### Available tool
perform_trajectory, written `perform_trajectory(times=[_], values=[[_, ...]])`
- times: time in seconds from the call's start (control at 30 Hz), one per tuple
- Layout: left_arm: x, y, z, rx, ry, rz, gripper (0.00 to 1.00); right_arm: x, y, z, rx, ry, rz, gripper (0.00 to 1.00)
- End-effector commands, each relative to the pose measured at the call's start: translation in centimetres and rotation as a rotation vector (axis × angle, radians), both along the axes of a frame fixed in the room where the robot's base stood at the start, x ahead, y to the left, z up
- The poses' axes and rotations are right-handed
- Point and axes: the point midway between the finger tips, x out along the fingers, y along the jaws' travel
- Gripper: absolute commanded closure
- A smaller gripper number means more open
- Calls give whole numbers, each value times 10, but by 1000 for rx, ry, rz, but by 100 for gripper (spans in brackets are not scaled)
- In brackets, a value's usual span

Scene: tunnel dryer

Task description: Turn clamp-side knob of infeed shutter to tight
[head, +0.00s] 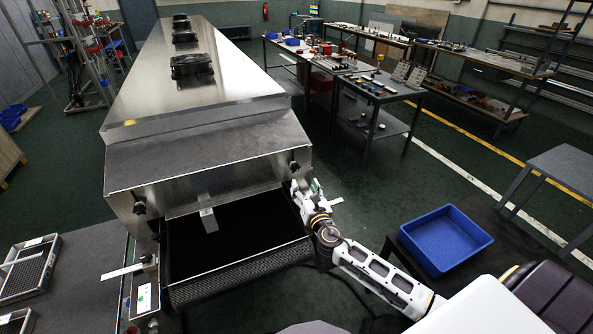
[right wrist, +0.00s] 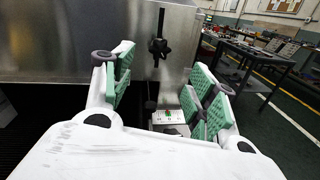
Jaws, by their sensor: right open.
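The infeed shutter (head: 220,183) is a shiny metal panel across the front of the tunnel dryer. A black star-shaped knob (head: 140,207) sits at its left end and another black knob (head: 295,167) at its right end. I cannot tell from labels which is clamp-side. My right gripper (head: 304,190) is just below and in front of the right-end knob. In the right wrist view a black knob (right wrist: 159,47) shows ahead, beyond and above the gap between the open green-padded fingers (right wrist: 160,90); nothing is between them. My left gripper is not in view.
The dark infeed opening with its belt (head: 235,243) lies below the shutter. A small plate with red and green marks (right wrist: 170,116) is low between the fingers. A blue bin (head: 444,240) stands at the right. Metal trays (head: 28,268) lie at the left.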

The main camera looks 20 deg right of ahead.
Motion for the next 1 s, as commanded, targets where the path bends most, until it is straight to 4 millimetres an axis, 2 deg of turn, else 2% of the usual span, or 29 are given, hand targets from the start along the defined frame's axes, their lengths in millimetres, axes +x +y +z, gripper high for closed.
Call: perform_trajectory(times=[1.0], values=[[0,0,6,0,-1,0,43,85,-14,0,1,0,-1,42]])
